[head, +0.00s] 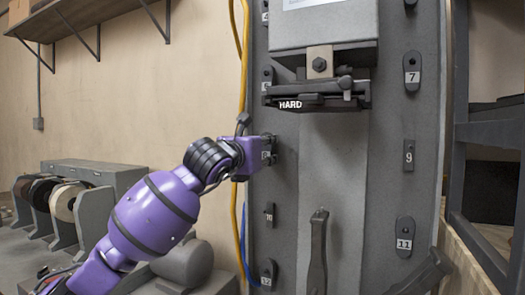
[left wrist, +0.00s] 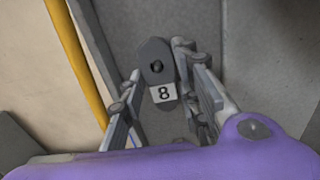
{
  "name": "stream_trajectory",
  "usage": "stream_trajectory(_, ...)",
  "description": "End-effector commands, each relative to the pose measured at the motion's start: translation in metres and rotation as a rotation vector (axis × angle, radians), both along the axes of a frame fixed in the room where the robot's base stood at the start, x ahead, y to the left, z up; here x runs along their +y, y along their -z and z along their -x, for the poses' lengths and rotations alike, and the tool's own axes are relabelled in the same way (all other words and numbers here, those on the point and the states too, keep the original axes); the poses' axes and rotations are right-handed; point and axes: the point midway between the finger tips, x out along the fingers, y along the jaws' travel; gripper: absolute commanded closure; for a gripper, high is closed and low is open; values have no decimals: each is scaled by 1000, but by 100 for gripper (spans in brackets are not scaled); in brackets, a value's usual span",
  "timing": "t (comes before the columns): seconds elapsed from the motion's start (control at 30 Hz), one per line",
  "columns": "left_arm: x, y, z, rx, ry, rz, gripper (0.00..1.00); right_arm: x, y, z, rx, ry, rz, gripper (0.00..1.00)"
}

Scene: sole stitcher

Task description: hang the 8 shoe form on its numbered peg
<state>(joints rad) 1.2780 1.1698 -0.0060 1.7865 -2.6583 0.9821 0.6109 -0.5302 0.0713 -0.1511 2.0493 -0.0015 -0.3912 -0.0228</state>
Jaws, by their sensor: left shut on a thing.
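The 8 shoe form (left wrist: 154,55) shows in the left wrist view as a dark grey piece with a rounded top and a white label reading 8. A round dark spot sits near its top; I cannot tell whether it is a hole or a peg end. My left gripper (left wrist: 160,98) has its fingers on both sides of the form and is shut on it. In the head view my left gripper (head: 268,150) is at the grey machine column's left part, between the number 6 and 10 places, and mostly hides the form. My right gripper is not in view.
Numbered pieces 7 (head: 412,72), 9 (head: 408,155) and 11 (head: 405,239) line the column's right side. Piece 10 (head: 270,214) is below my gripper. A block marked HARD (head: 312,103) juts out above right. A yellow hose (head: 240,200) runs close behind my wrist.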

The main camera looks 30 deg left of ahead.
Motion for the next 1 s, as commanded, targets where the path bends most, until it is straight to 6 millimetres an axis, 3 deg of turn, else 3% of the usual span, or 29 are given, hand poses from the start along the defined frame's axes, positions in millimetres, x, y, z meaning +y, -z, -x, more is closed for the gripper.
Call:
stream_trajectory(0.43, 0, -2, -2, -4, 0, 0, 100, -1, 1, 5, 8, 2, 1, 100)
stream_trajectory(0.47, 0, -2, -2, -4, 0, 0, 66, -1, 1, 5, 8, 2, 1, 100)
stream_trajectory(0.6, 0, -2, -2, -3, 0, 0, 48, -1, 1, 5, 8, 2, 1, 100)
stream_trajectory(1.0, 0, 1, 3, 2, 0, 0, 48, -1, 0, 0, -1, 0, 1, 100)
